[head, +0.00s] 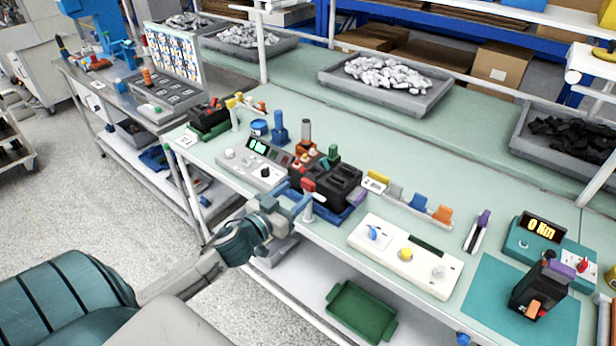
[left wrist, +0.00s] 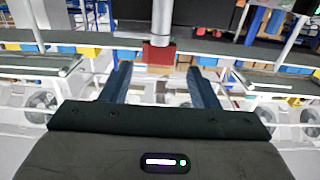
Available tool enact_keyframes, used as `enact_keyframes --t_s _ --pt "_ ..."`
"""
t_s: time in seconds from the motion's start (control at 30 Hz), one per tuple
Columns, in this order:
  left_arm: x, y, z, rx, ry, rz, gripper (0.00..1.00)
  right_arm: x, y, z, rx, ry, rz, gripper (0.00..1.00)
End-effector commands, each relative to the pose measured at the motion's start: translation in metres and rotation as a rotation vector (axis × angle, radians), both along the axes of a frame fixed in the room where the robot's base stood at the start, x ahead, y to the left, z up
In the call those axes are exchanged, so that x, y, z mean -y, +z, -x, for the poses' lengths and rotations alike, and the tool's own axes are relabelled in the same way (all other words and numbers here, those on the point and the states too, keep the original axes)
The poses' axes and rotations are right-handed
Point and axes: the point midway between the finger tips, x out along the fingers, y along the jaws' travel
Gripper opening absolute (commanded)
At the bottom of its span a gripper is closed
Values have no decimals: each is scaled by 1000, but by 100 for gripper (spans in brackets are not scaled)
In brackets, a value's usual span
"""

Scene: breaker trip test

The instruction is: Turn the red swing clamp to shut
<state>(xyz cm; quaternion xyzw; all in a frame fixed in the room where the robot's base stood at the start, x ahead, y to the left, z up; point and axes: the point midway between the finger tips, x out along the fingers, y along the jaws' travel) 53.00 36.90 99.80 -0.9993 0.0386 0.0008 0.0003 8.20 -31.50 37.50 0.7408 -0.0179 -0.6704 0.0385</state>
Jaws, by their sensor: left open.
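The red swing clamp (head: 308,185) stands at the front edge of the bench, beside a black fixture block (head: 338,181) in a blue base. Its red end also shows in the left wrist view (left wrist: 158,54), joined to a pale grey cylinder. My left gripper (head: 296,197) is at the clamp, its blue fingers open. In the left wrist view the open fingers (left wrist: 160,72) lie to either side of the red end, with gaps showing; no contact is visible. Whether the clamp is swung shut is hard to tell.
A grey control panel (head: 252,166) with a lit display is left of the fixture. A cream panel (head: 405,254) with coloured knobs lies to the right. Farther right, a black breaker (head: 534,290) stands on a teal mat (head: 483,292). A green tray (head: 360,312) sits on the lower shelf.

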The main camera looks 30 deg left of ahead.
Motion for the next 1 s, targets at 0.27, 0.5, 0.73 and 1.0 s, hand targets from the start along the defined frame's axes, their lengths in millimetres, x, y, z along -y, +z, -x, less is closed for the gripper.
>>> enact_keyframes --t_s 0.27,0.5,0.73,1.0 --pt "2 3 -28 3 1 6 55 -5 16 0 0 -1 -5 36" --pt "4 0 -49 3 2 4 55 -9 14 0 1 -3 -10 36" --pt "5 0 -58 2 1 2 55 -8 14 0 0 -3 -9 36" --pt "5 0 -59 2 0 1 55 -4 14 0 0 -2 -4 36"
